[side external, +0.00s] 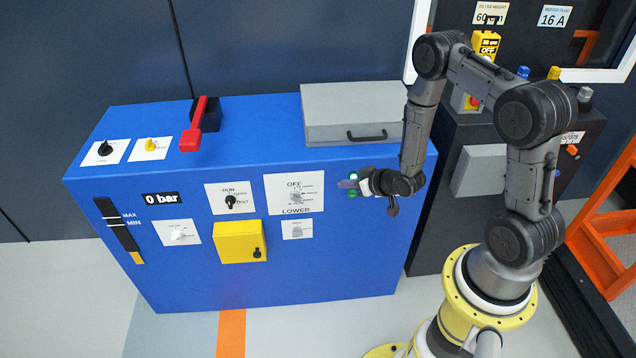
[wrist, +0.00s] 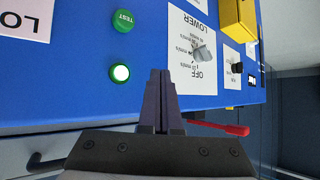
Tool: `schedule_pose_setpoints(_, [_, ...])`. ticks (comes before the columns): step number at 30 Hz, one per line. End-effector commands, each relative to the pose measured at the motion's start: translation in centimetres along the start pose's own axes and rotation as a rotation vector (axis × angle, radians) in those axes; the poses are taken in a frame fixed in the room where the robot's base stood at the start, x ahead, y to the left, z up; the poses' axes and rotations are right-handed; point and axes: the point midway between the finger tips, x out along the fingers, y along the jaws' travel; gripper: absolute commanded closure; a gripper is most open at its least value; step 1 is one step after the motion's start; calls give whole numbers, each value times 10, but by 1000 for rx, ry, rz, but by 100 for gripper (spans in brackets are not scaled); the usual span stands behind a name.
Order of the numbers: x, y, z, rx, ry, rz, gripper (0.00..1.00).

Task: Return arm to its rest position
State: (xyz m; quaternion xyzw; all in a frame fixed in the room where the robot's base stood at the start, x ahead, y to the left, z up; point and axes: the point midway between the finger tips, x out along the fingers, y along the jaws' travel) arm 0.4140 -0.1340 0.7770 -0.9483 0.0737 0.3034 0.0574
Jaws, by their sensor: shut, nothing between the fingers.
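My gripper (side external: 350,184) is in front of the right part of the blue cabinet (side external: 180,275) in the side external view. In the wrist view my gripper (wrist: 161,80) has its two dark fingers together, with nothing between them. A lit green button (wrist: 120,73) and a green TEST button (wrist: 124,21) are to the left of the fingers in the wrist view. The OFF/LOWER selector (wrist: 203,54) is to their right. I cannot tell from these views whether the fingertips touch the panel.
A grey box (side external: 350,115) with a handle sits at the top right. A yellow box (side external: 240,241) juts from the front. A dark cabinet (side external: 435,230) stands to the right. The floor in front is clear.

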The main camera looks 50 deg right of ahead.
Motion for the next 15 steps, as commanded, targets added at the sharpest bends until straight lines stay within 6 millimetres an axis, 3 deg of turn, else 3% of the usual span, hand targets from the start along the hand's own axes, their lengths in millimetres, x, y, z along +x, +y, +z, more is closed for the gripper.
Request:
schedule_pose_setpoints(1, [-7, -5, -29, -32, -10, 4, 100])
schedule_pose_setpoints(6, [-45, -22, -94, -94, -91, 31, 100])
schedule_pose_setpoints(11, [-108, -46, -139, -130, -166, 47, 100])
schedule_pose_setpoints(15, [-177, -67, -159, -145, -231, 47, 100])
